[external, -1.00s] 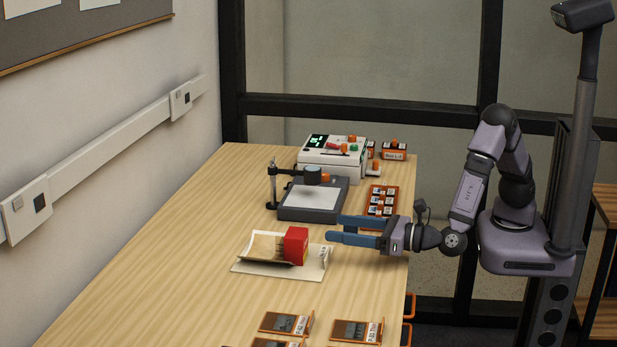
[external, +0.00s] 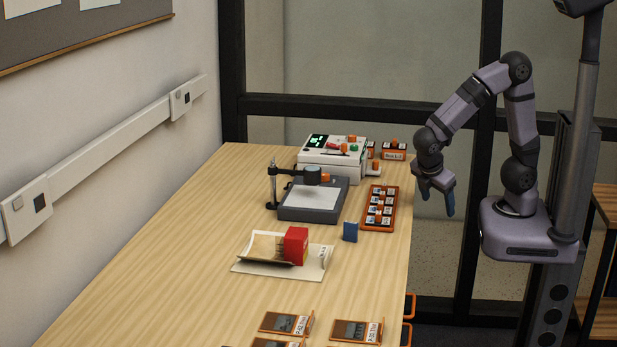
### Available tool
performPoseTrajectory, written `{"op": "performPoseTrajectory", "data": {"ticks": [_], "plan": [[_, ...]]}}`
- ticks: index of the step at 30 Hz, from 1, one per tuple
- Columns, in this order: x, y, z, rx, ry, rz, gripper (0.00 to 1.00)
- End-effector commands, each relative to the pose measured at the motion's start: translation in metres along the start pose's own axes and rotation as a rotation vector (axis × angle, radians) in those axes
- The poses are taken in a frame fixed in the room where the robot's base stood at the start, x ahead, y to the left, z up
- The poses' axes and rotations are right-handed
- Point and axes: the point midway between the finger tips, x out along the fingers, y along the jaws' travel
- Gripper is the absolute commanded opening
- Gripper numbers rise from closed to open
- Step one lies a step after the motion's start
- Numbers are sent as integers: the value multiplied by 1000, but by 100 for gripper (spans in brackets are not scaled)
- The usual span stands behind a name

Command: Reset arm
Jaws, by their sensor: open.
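My gripper (external: 437,198) hangs with its blue fingers pointing down, just past the right edge of the table, beside the orange tray. Its fingers are apart and nothing shows between them. My arm is folded up, with its elbow high above its base. The gripper is clear of every object on the table.
The wooden table (external: 180,265) holds a red box (external: 296,245) on a cream folder (external: 248,268), a small blue block (external: 350,231), an orange tray (external: 365,221) of small items, a grey stand (external: 310,212) and a white device (external: 333,170). Several orange-edged plates (external: 285,323) lie in front.

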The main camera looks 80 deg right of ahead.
Motion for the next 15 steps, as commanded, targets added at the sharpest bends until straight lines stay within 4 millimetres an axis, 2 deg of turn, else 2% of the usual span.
{"op": "performPoseTrajectory", "data": {"ticks": [1, 3, 7, 12, 13, 14, 15], "plan": [[19, -11, -9, 95, 55, -60, 67], [32, -23, -20, 222, 131, -133, 67], [49, -38, -41, 467, 252, -257, 67], [65, -42, -65, 799, 389, -391, 67], [68, -41, -68, 860, 411, -413, 67], [51, -38, -60, 843, 408, -408, 67], [43, -36, -56, 834, 406, -404, 67]]}}
